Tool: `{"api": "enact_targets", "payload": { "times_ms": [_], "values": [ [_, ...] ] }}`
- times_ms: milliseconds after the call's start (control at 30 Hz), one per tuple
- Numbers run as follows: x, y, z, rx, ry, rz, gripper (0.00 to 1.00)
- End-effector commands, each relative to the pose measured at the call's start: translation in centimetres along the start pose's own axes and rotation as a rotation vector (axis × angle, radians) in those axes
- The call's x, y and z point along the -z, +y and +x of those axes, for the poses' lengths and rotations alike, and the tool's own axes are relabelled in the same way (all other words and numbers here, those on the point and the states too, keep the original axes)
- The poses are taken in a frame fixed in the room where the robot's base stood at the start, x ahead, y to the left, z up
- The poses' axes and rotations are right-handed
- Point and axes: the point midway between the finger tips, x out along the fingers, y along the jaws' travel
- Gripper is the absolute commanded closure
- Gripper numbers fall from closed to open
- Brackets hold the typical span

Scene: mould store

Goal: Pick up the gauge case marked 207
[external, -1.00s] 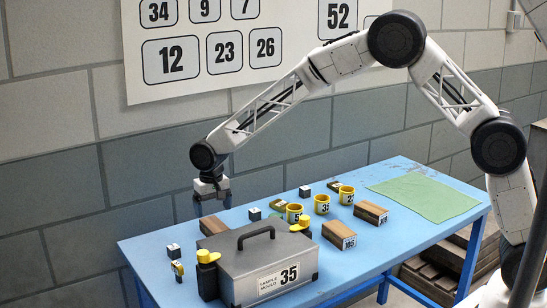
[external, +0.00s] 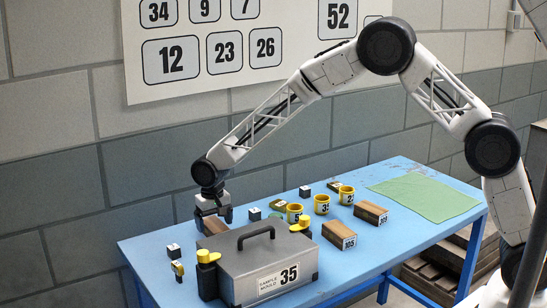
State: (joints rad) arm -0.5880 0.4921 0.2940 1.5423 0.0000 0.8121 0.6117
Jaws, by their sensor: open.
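Three brown wooden cases lie on the blue table. One case (external: 212,228) is behind the grey mould box, partly hidden by the box and by my gripper; no number shows on it. Another case (external: 337,232) stands right of the mould box, and a third case (external: 369,211) is further right. I cannot tell which case is marked 207. My gripper (external: 213,219) is open, pointing down, low over the case behind the mould box, its fingers seemingly on either side of it.
The grey mould box (external: 240,270), marked 35, has a top handle and yellow-topped clamps, close in front of my gripper. Yellow cups (external: 322,204) and small dark cubes (external: 255,214) stand nearby. A green mat (external: 425,195) lies clear at the right.

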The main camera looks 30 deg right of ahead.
Motion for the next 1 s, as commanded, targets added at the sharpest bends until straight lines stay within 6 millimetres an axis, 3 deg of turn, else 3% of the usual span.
{"api": "enact_targets", "payload": {
  "times_ms": [233, 800, 1000],
  "values": [
    [0.0, 0.0, 2.0, -0.001, -0.001, 0.000, 0.08],
    [0.0, 0.0, 2.1, -0.001, -0.001, 0.000, 0.08],
    [0.0, 0.0, 2.1, -0.001, -0.001, 0.000, 0.39]
  ]
}}
